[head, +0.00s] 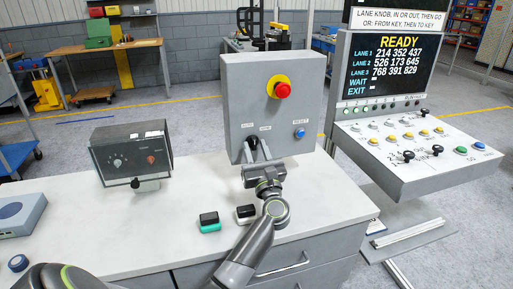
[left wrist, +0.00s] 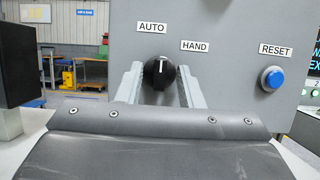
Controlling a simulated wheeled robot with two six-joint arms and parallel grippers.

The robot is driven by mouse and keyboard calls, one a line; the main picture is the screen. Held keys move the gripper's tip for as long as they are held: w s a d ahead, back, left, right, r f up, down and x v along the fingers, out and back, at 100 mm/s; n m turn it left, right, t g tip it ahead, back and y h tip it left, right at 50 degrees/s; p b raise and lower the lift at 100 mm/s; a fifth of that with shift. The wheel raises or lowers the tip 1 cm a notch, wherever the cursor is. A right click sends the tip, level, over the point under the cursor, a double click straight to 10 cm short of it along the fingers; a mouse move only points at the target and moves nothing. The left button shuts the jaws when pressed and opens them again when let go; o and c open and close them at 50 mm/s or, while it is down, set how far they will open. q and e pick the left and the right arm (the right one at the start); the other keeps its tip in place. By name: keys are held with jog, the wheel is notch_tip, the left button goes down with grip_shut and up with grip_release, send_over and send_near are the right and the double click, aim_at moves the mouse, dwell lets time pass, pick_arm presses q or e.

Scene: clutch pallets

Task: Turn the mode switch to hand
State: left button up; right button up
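The mode switch is a black round knob (left wrist: 160,72) on the front of a grey control box (head: 240,95). In the left wrist view its white pointer line stands about upright, close under the AUTO label (left wrist: 152,27). The HAND label (left wrist: 194,46) is up and to the right of the knob. My left gripper (head: 258,147) is at the box front with its fingers open, one on each side of the knob; in the left wrist view (left wrist: 160,78) narrow gaps show beside the knob. Finger contact with the knob is not clear. My right gripper is out of view.
The box also carries a red emergency button (head: 282,90) and a blue RESET button (head: 299,134). A dark instrument box (head: 132,152) stands left on the white bench (head: 160,222). Two small rocker-like blocks lie before the box, one green-based (head: 209,222). A display console (head: 410,150) stands right.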

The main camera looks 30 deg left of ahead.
pick_arm(q)
grip_shut()
jog(key=shift+r+m+t+h+p, duration=0.2)
jog(key=shift+m+t+h+p, duration=0.2)
jog(key=shift+m+p, duration=0.55)
jog(key=m+t+h+p, duration=0.1)
jog(key=m+h+p, duration=0.1)
jog(key=m+p, duration=0.2)
jog(key=m+h+p, duration=0.1)
jog(key=m+p, duration=0.3)
jog(key=p, duration=0.1)
jog(key=m+t+h+p, duration=0.1)
jog(key=m+h+p, duration=0.1)
jog(key=m+p, duration=0.2)
jog(key=shift+s+a+r+t+h, duration=0.15)
jog(key=shift+s+r+t+h, duration=0.05)
jog(key=shift+r+t+h, duration=0.1)
jog(key=shift+f+m+h+p, duration=0.3)
jog(key=shift+m+h+p, duration=0.1)
jog(key=shift+m+p, duration=0.95)
